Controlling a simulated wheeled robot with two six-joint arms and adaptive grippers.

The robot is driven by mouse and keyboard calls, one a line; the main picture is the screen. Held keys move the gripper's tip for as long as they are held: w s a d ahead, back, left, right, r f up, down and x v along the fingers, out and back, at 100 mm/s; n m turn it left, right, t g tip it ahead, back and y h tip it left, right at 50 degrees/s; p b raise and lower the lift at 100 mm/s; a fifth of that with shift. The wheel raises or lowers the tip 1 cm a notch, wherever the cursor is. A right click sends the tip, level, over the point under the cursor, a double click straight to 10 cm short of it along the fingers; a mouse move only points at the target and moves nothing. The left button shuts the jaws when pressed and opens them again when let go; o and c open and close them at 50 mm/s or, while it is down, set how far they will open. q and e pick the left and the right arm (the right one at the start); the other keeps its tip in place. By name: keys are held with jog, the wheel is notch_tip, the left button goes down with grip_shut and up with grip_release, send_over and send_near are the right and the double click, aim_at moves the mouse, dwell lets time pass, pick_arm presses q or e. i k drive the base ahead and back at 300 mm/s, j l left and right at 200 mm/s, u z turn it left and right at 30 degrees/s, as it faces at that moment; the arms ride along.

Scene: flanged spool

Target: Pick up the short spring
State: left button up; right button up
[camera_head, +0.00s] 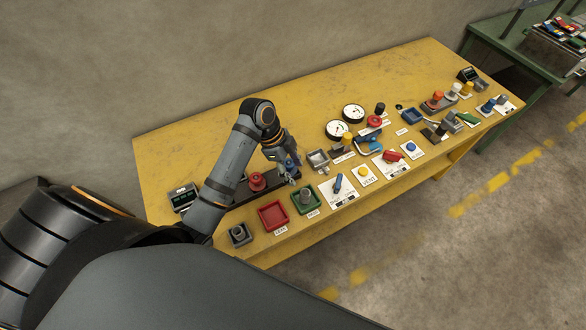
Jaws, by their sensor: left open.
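My left gripper (291,178) points down over the dark bar (238,194) at the near left part of the yellow table. It is open. A blue piece (291,163) shows right at the gripper, partly covered by it; I cannot tell if they touch. A red knob-like spool (257,181) stands on the bar just left of the gripper. A grey upright piece (306,195) stands in the green tray (315,211), right of and nearer than the gripper. No part is clear enough to name as the short spring. My right gripper is not in view.
An empty red tray (272,216) and a grey piece on a dark square base (240,234) lie near the front edge. Several switches, two dials (353,114) and coloured levers crowd the table to the right. The table's back left (190,150) is clear.

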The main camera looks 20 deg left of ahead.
aim_at(234, 230)
jog(key=k+l, duration=0.3)
jog(key=k, duration=0.15)
jog(key=k+l, duration=0.25)
jog(key=k, duration=0.25)
